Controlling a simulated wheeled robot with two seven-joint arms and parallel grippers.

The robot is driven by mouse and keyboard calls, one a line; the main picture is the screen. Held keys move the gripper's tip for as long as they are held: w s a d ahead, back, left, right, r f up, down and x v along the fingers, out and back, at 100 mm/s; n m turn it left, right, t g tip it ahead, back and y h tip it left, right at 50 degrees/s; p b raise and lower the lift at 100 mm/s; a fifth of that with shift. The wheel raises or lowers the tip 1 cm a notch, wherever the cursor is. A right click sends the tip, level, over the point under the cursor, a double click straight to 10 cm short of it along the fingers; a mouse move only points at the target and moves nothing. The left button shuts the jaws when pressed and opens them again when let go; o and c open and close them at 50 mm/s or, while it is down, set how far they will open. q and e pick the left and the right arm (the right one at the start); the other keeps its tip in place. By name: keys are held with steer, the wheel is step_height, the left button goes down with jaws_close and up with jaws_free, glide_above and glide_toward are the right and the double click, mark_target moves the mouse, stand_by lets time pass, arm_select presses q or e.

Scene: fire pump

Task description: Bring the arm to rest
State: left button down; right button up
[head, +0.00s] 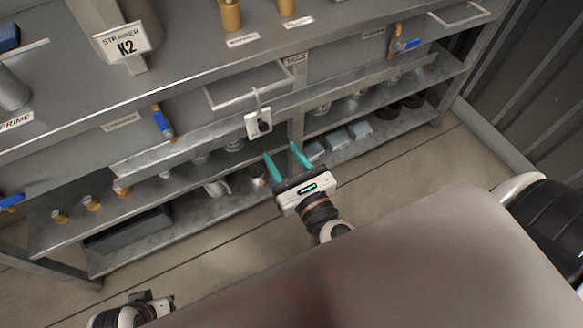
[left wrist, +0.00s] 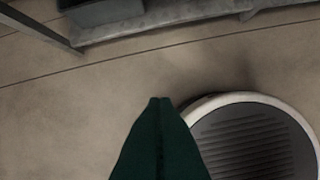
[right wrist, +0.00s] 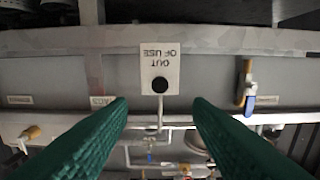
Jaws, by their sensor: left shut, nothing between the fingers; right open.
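My right gripper (head: 284,157) is open and empty, its two green fingers pointing at the front of the grey workbench. In the right wrist view its fingers (right wrist: 160,112) stand wide apart, with a white "OUT OF USE" tag (right wrist: 160,62) seen beyond and between them. In the head view the tag (head: 258,124) hangs on a bench handle, above the fingertips and apart from them. My left gripper (left wrist: 160,102) is shut and empty over the floor in the left wrist view; in the head view only part of the left arm shows at the bottom left.
The workbench (head: 200,75) spans the back, with a strainer labelled K2 (head: 125,40) and blue-handled valves (head: 162,122) on it. Lower shelves hold brass fittings, cups and a dark bin (head: 125,228). The floor (head: 190,255) before the bench is clear.

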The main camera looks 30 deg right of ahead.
arm_select(q)
steer(key=shift+v, duration=1)
arm_select(e)
steer(key=shift+s, duration=1.7)
arm_select(q)
steer(key=shift+w, duration=0.15)
arm_select(e)
steer(key=shift+d, duration=0.1)
